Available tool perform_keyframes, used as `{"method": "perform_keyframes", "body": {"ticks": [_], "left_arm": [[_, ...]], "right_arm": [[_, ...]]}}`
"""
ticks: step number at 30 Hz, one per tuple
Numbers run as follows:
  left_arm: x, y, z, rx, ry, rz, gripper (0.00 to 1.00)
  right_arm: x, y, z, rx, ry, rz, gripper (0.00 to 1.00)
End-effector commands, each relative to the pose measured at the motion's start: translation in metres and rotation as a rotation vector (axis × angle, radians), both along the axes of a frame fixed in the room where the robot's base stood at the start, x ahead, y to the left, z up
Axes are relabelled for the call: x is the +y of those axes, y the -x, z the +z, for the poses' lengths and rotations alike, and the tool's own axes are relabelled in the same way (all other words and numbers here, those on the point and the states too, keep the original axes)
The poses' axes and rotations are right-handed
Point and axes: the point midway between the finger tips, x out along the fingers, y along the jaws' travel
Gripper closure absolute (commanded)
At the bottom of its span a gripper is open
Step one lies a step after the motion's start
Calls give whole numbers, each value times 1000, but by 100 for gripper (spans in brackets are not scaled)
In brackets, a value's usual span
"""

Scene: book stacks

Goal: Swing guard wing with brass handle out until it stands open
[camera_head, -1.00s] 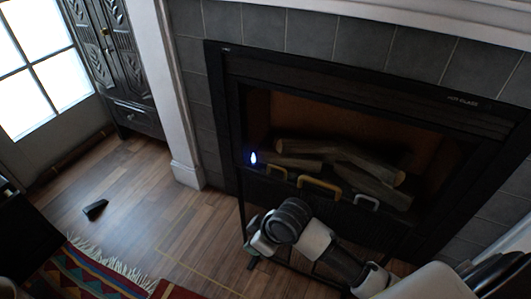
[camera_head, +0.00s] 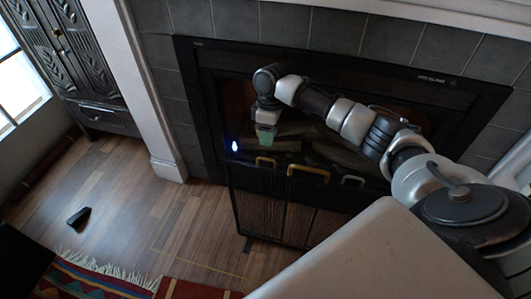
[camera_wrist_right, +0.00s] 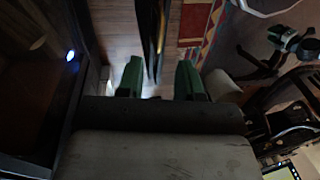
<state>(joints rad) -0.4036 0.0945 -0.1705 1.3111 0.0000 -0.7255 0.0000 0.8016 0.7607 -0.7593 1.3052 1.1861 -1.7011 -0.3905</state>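A dark fire guard (camera_head: 263,213) with mesh panels stands in front of the fireplace. Along its top edge are a small yellowish handle (camera_head: 265,162), a larger brass-coloured handle (camera_head: 308,170) and a silver handle (camera_head: 352,180). My right gripper (camera_head: 265,133) is above the guard's top edge, just above the yellowish handle, fingers pointing down. In the right wrist view its two green fingers (camera_wrist_right: 159,80) are apart. A thin dark panel edge (camera_wrist_right: 150,40) with a yellowish strip shows beyond and between them; nothing is visibly gripped. My left gripper is out of view.
A small blue-white light (camera_head: 235,146) glows at the guard's upper left corner. Logs (camera_head: 345,152) lie in the fireplace. A dark wedge (camera_head: 79,218) and a patterned rug (camera_head: 85,279) lie at the left. The wood floor (camera_head: 185,225) left of the guard is mostly clear.

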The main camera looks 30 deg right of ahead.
Motion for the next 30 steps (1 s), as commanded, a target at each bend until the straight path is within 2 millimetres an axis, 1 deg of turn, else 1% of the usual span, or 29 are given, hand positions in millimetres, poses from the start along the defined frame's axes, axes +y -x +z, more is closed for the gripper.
{"method": "perform_keyframes", "body": {"ticks": [1,3,6,10,15,23,26,30], "left_arm": [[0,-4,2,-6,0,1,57],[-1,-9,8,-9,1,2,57],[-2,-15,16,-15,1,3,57],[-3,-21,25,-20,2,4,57],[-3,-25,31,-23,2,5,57],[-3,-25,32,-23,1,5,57],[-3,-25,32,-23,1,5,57],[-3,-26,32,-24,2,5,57]], "right_arm": [[2,2,-13,3,0,0,64],[4,4,-27,4,0,1,64],[7,6,-43,1,0,0,64],[9,8,-60,1,1,0,64],[11,9,-69,-1,1,0,64],[11,9,-69,-2,1,1,64],[11,9,-69,-2,1,1,78],[11,9,-69,-2,1,1,99]]}}
